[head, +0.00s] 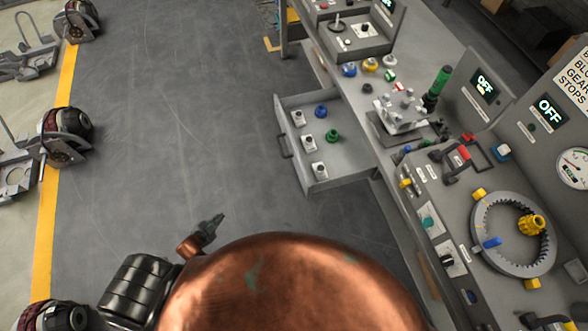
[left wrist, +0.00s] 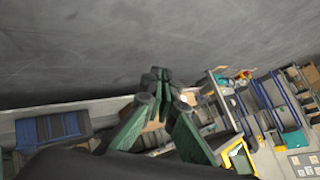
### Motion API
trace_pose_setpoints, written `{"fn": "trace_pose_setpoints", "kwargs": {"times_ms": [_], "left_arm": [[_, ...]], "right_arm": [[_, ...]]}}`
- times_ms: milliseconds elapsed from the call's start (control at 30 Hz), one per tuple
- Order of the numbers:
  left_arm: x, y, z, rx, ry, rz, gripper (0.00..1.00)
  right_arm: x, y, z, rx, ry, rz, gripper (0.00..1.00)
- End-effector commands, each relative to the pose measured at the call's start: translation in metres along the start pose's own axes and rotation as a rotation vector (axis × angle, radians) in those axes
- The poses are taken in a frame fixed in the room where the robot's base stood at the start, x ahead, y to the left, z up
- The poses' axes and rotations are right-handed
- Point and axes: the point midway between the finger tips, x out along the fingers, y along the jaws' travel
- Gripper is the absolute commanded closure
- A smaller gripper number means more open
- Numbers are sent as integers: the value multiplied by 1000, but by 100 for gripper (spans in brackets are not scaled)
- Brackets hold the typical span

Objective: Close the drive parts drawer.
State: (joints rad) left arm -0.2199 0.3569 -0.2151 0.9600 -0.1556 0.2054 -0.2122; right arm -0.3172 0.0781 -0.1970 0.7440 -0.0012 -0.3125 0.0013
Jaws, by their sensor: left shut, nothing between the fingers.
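The drive parts drawer (head: 352,172) stands pulled out from the left side of the grey workbench in the head view. Its front panel, with a dark handle (head: 284,147), faces left. Inside lie a blue part (head: 320,111), a green part (head: 333,135) and several pale labelled pieces (head: 309,142). My left gripper (head: 219,221) is shut and empty, over the floor to the lower left of the drawer and apart from it. Its green fingers also show together in the left wrist view (left wrist: 158,77). The drawer cannot be made out there. My right gripper is not in view.
The workbench (head: 425,65) carries a metal fixture (head: 401,112), a ring gear (head: 513,233), levers and OFF panels. Open grey floor (head: 160,130) lies left of the drawer. A yellow line (head: 58,140) and wheeled units (head: 68,132) stand at far left.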

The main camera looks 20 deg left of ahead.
Motion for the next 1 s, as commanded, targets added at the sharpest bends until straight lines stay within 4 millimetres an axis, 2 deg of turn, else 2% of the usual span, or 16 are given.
{"fn": "trace_pose_setpoints", "kwargs": {"times_ms": [33,67,100,167,200,300,400,500,600,700,867,1000], "left_arm": [[23,-28,-24,115,110,-37,100],[28,-46,-46,185,181,-59,100],[32,-65,-77,278,274,-87,100],[32,-88,-123,417,414,-126,100],[29,-97,-153,508,506,-148,100],[12,-104,-218,717,723,-193,100],[-11,-98,-265,882,904,-222,100],[-33,-86,-294,999,1040,-240,100],[-48,-79,-310,1066,1124,-250,100],[-55,-75,-319,1097,1163,-256,100],[-50,-68,-336,1101,1171,-258,100],[-38,-59,-358,1098,1170,-259,100]], "right_arm": [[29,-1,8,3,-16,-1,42],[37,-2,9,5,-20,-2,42],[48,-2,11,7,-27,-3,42],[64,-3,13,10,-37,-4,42],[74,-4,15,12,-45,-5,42],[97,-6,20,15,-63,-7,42],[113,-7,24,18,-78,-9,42],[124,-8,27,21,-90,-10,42],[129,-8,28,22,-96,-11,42],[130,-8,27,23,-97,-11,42],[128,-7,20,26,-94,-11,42],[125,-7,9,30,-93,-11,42]]}}
